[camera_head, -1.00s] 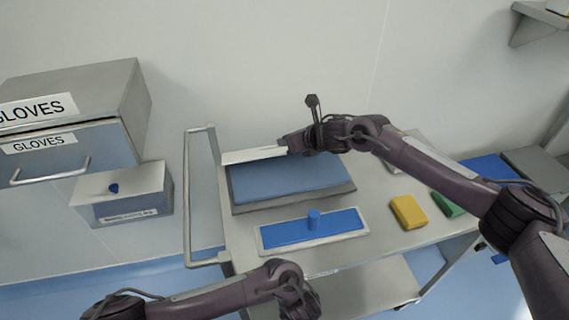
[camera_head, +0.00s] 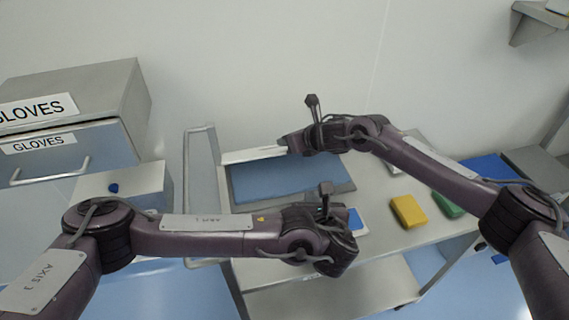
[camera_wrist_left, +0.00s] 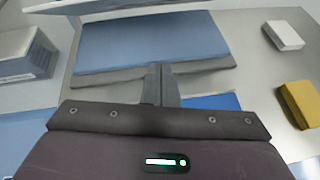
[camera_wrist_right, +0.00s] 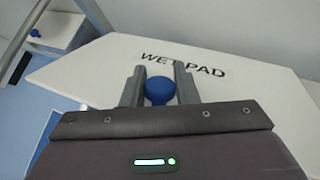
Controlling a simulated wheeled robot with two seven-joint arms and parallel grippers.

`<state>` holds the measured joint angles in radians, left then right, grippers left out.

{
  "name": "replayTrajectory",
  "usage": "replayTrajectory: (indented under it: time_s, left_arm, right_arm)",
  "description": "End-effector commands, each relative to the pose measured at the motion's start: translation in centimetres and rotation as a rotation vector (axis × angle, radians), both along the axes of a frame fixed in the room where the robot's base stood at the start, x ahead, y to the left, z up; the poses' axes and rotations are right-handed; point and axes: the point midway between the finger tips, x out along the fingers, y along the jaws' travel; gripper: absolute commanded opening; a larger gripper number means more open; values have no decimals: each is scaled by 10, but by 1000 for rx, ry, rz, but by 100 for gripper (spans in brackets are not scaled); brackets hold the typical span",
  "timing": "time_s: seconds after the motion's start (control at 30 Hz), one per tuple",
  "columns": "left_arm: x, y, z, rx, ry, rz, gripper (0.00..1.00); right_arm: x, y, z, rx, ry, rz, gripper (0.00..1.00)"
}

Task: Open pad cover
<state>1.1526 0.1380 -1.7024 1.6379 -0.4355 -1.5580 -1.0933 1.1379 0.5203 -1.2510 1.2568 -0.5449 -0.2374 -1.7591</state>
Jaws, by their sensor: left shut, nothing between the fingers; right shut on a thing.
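The white pad cover (camera_head: 252,155), lettered "WET PAD" in the right wrist view (camera_wrist_right: 235,75), is raised and tilted above its container. My right gripper (camera_wrist_right: 158,88) is shut on the cover's blue knob (camera_wrist_right: 160,91); its hand (camera_head: 300,142) is behind the container in the head view. The open container (camera_head: 236,200) shows a blue pad (camera_head: 285,178) inside. My left gripper (camera_wrist_left: 163,85) is shut and empty, in front of the container in its wrist view. Its hand (camera_head: 325,245) hides much of the blue mop plate (camera_head: 356,222) in the head view.
A yellow block (camera_head: 408,211) and a green block (camera_head: 447,205) lie at the right of the cart top (camera_head: 385,240). A cart handle (camera_head: 202,150) stands at the left. A glove cabinet (camera_head: 80,100) and a small lidded box (camera_head: 150,185) are further left.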

Motion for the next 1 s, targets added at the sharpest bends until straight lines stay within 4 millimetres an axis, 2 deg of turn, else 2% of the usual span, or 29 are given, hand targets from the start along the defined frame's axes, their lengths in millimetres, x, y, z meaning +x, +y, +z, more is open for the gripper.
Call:
replayTrajectory:
  time_s: [0.03, 0.13, 0.37, 0.77, 1.0]
  left_arm:
    - [3, 12, -1, -30, -28, 60, 0]
    - [7, 27, -1, -76, -68, 141, 0]
    - [26, 37, -7, -98, -89, 181, 0]
    - [102, 51, -36, -96, -89, 178, 0]
    - [118, 55, -10, -99, -86, 177, 0]
  right_arm:
    - [0, 0, 0, 0, 0, -1, 0]
    - [0, 0, 0, 1, 0, -1, 0]
    - [0, 0, -1, -1, 1, 0, 0]
    - [-1, 0, -1, -2, 3, 0, 0]
    - [-1, 0, -2, -2, 3, 0, 0]
